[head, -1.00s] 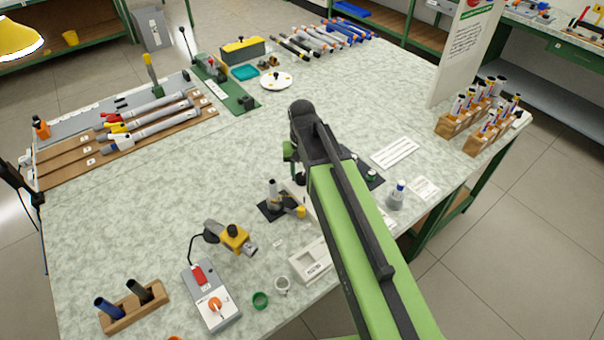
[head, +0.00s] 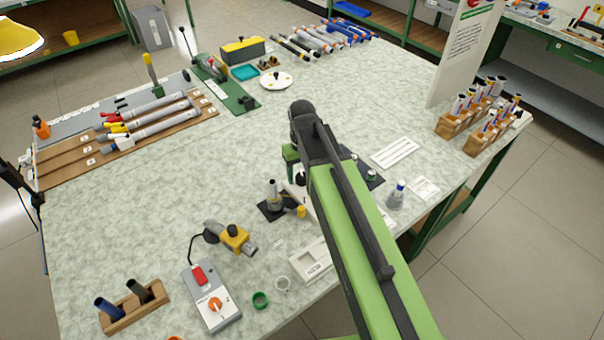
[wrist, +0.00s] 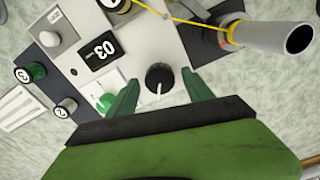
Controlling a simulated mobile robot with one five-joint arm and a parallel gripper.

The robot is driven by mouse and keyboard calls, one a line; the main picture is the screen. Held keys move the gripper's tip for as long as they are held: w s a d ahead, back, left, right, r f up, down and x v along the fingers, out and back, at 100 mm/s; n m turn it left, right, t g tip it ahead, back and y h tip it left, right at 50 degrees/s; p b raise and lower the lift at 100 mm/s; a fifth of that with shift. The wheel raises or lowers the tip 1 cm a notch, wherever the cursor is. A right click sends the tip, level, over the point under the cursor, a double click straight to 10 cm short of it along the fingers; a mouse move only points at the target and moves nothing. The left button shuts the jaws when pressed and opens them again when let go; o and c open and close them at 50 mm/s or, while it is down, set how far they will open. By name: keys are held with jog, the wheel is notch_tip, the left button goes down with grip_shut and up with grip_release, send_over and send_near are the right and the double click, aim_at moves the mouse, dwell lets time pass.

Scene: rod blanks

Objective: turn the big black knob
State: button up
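The big black knob (wrist: 159,77) is round with a white pointer line and stands on a pale panel (wrist: 140,60) in the wrist view. My gripper (wrist: 160,88) is open, its two green fingers spread to the left and right of the knob with clear gaps. Nothing is between the fingers except the knob in the line of sight; I cannot tell their height over it. In the head view my arm hides most of the panel, and the green end of my gripper (head: 290,154) shows just left of the arm.
A grey tube (wrist: 272,37) on a dark base, with a yellow cord, lies to the upper right. A grey box with an orange dial (head: 212,302) stands at the front left.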

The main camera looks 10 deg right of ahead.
aim_at(303, 175)
jog(key=shift+r, duration=0.15)
notch_tip(303, 175, up, 17)
jog(key=p, duration=1.7)
jog(key=s+d+f+m+b, duration=0.2)
jog(key=s+d+m, duration=0.1)
jog(key=s+d, duration=0.5)
jog(key=shift+s+d+f, duration=0.15)
jog(key=shift+d+f, duration=0.05)
jog(key=shift+d, duration=0.1)
